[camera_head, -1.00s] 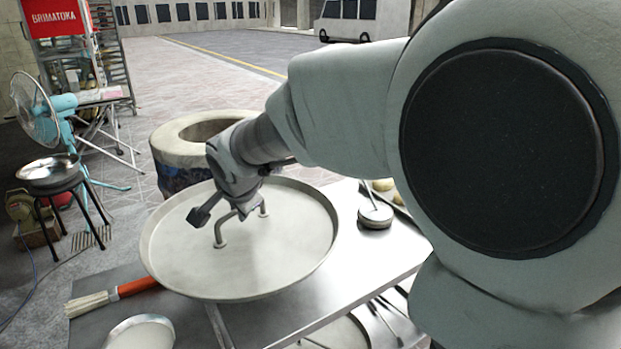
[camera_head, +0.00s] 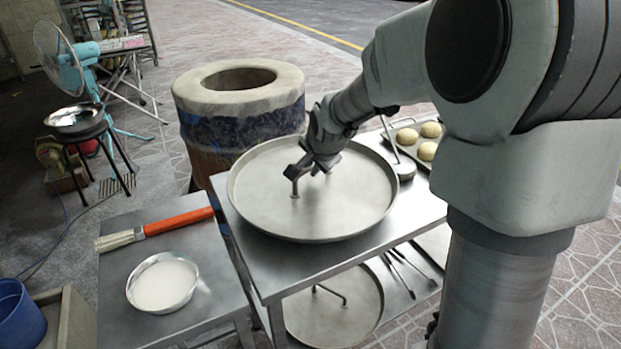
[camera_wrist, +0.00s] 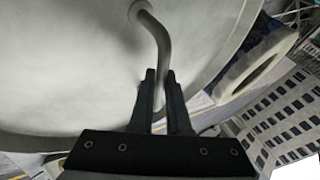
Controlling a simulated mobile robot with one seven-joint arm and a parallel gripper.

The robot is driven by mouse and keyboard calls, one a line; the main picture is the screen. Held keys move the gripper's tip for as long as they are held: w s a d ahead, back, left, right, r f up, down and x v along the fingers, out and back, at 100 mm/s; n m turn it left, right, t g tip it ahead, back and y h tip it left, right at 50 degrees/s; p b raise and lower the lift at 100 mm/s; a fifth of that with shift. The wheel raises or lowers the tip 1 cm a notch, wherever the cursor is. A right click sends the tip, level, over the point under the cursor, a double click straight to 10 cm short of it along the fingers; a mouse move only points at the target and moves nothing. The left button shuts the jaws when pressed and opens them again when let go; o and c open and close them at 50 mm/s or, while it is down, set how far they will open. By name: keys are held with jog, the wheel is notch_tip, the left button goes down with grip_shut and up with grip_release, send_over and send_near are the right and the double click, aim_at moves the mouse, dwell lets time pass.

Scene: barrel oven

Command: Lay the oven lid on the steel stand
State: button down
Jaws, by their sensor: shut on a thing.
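The oven lid (camera_head: 345,210) is a wide round grey metal disc with a raised rim and a bent bar handle (camera_head: 295,188). My gripper (camera_head: 304,170) is shut on this handle from above. The wrist view shows the two dark fingers (camera_wrist: 160,85) on either side of the handle (camera_wrist: 158,35), with the lid's face (camera_wrist: 65,70) behind. The lid is over the top of the steel stand (camera_head: 285,278), roughly level, its left rim close to the stand's left edge. I cannot tell whether it touches the top. The lid hides much of the stand's top.
The barrel oven (camera_head: 240,105) stands open behind the stand. A tray of dough balls (camera_head: 427,151) and a round-ended tool (camera_head: 405,170) lie right of the lid. A second lid (camera_head: 350,300) is on the lower shelf. A side table (camera_head: 215,290) holds a brush (camera_head: 165,226) and bowl (camera_head: 163,285).

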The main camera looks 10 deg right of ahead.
aim_at(311, 181)
jog(key=shift+f+b, duration=0.65)
jog(key=shift+f, duration=1.1)
jog(key=shift+f, duration=0.1)
jog(key=c, duration=0.9)
grip_release()
jog(key=shift+r, duration=0.2)
jog(key=p+v, duration=0.4)
jog(key=v, duration=0.8)
jog(key=shift+s+f, duration=0.1)
jog(key=shift+f, duration=0.05)
